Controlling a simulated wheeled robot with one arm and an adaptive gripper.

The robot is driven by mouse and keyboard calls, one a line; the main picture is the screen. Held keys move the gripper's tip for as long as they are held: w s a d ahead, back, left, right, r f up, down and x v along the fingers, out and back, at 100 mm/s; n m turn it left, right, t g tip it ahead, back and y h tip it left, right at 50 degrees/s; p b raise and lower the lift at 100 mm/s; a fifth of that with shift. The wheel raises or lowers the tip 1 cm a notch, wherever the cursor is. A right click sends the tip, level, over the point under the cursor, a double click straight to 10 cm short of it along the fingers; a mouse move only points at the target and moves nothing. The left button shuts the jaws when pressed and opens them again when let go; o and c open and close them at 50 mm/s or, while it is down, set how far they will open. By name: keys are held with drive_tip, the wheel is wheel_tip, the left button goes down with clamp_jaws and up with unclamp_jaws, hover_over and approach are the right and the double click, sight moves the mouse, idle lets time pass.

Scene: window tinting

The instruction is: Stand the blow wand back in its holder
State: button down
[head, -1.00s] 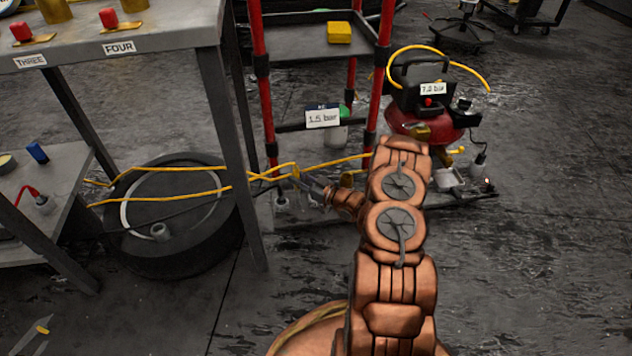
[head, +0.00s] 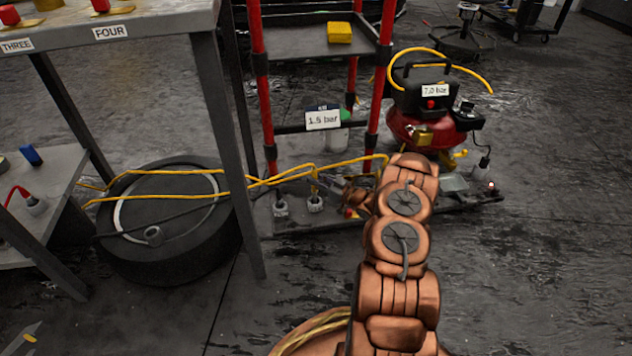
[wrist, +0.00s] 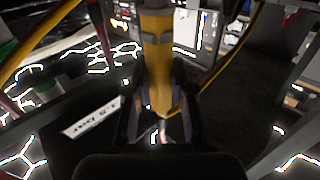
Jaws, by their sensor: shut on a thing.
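My gripper (head: 332,183) is low beside the red-posted rack, mostly hidden behind my arm in the head view. In the wrist view my gripper (wrist: 160,112) is shut on the yellow body of the blow wand (wrist: 157,62), which lies between both fingers. The wand's far tip is hard to make out. In the head view the wand is too small to tell from the yellow hose around it. Two small pale cups, a left one (head: 280,208) and a right one (head: 315,204), stand on the low base near my gripper. I cannot tell which thing is the holder.
The rack (head: 262,90) bears a 1.5 bar sign (head: 322,119). A red compressor (head: 410,128) stands behind my arm. A yellow hose (head: 215,195) crosses a tyre (head: 170,260) towards my gripper. A grey table (head: 215,110) stands left. The right floor is clear.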

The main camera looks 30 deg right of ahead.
drive_tip(key=c, duration=1)
unclamp_jaws()
drive_tip(key=shift+f, duration=0.1)
